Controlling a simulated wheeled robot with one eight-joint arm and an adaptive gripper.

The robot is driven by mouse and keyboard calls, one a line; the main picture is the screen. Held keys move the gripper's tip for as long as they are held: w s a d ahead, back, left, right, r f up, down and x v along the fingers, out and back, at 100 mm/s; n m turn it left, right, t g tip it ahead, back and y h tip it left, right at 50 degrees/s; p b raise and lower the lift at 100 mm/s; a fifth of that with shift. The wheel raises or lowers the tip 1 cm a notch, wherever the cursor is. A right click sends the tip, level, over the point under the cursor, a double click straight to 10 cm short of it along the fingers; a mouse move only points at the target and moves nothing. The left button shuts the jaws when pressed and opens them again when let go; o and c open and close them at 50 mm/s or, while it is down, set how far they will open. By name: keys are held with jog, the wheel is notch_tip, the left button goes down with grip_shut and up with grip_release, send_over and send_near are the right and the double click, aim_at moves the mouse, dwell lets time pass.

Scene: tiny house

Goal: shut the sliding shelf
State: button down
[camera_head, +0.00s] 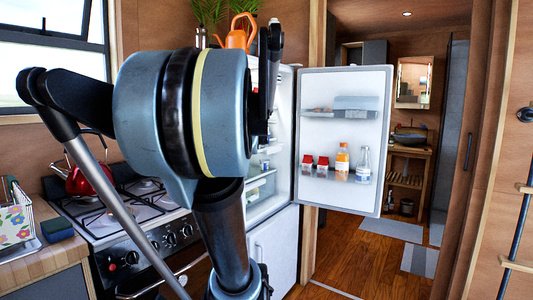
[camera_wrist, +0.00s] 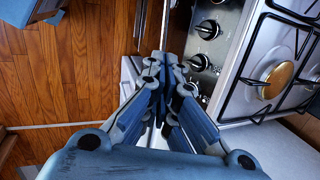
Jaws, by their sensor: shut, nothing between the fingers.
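The white fridge (camera_head: 273,246) stands open behind my arm in the head view. Its door (camera_head: 388,110) is swung out to the right. A narrow strip of the interior shows glassy shelves (camera_head: 262,183) at mid height; my arm hides the rest, and I cannot tell which one is the sliding shelf or how far out it is. My gripper (camera_wrist: 168,60) is shut and empty in the wrist view, its fingertips together between the wooden floor and the stove front. I see no contact with any shelf.
The stove (camera_head: 140,215) with a red kettle (camera_head: 88,178) stands left of the fridge. The door holds an orange bottle (camera_head: 342,158), a clear bottle (camera_head: 363,165) and red cartons (camera_head: 314,166). An orange watering can (camera_head: 240,35) is above the fridge.

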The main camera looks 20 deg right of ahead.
jog(key=w+d+r+m+t+y, duration=0.1)
jog(key=w+d+r+m, duration=0.3)
jog(key=d+r, duration=0.15)
jog(key=w+d+r+m+t, duration=0.1)
jog(key=w+d+r+m, duration=0.35)
jog(key=d, duration=0.25)
jog(key=m+t, duration=0.3)
jog(key=m, duration=0.6)
send_near(267, 150)
jog(key=s+d, duration=0.2)
jog(key=s, duration=0.4)
jog(key=shift+y, duration=0.4)
jog(key=x, duration=0.4)
jog(key=w+r+x, duration=0.1)
jog(key=x, duration=0.3)
jog(key=a+r+x, duration=0.1)
jog(key=x, duration=0.3)
jog(key=shift+w+a+f, duration=0.1)
jog(key=shift+w+a, duration=0.1)
jog(key=shift+w, duration=0.15)
jog(key=shift+w+a, duration=0.2)
jog(key=shift+w, duration=0.1)
